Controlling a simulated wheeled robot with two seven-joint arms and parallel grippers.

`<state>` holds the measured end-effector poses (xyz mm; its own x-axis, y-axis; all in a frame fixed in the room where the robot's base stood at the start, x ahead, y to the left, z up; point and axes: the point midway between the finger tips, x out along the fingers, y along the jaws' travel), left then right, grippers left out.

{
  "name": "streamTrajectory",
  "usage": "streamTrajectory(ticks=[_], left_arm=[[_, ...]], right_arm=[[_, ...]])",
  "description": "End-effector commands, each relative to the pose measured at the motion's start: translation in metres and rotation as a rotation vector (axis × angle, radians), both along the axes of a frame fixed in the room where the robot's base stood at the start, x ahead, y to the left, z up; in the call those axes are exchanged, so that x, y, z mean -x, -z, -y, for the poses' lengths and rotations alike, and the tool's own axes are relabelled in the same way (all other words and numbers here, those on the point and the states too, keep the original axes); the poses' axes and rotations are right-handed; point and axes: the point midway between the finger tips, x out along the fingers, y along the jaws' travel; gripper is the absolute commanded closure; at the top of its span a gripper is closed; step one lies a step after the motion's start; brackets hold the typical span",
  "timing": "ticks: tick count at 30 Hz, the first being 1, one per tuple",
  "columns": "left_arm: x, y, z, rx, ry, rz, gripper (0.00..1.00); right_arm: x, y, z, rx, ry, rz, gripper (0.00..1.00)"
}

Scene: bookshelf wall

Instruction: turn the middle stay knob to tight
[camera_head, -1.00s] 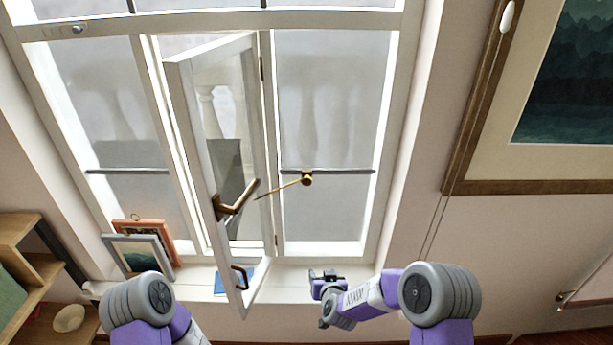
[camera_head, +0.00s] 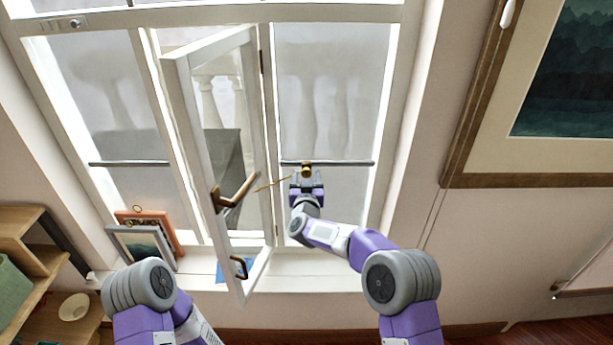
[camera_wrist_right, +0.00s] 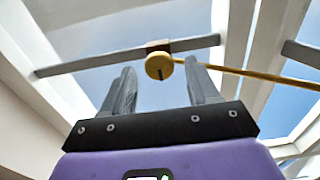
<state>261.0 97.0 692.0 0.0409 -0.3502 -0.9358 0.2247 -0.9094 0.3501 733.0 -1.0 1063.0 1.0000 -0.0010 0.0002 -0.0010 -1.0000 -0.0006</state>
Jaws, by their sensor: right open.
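The middle stay knob (camera_head: 306,168) is a small brass knob on the dark bar across the right window pane. In the right wrist view the knob (camera_wrist_right: 159,66) is a round yellow disc with a dark mark, just beyond and between the fingertips. A thin brass stay rod (camera_head: 272,186) runs from it toward the open casement (camera_head: 205,150); the rod (camera_wrist_right: 262,75) also shows in the right wrist view. My right gripper (camera_head: 306,180) is open and empty just below the knob, its fingers apart on either side. My left gripper is out of view; only its arm shows at lower left.
The open casement with its bronze handle (camera_head: 235,190) stands left of my right arm. Framed pictures (camera_head: 145,240) lean on the sill at left. A wooden shelf (camera_head: 35,265) is at far left and a large framed painting (camera_head: 545,100) at right. The right part of the sill is clear.

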Motion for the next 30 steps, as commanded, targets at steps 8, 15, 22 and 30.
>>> streamTrajectory(ticks=[8, 15, 22, 30], left_arm=[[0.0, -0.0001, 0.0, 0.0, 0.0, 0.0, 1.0], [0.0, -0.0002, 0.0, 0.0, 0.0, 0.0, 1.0], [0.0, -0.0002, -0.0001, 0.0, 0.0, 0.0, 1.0], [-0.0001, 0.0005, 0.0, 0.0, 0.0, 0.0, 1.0]], right_arm=[[-0.0112, 0.0002, 0.0, 0.0, -0.001, -0.001, 0.4], [-0.0114, 0.0001, 0.0001, 0.0, -0.001, -0.001, 0.4], [-0.0113, 0.0, 0.0001, 0.0, -0.001, 0.0, 0.75], [-0.0112, 0.0001, 0.0001, -0.005, -0.001, 0.0, 0.95]])
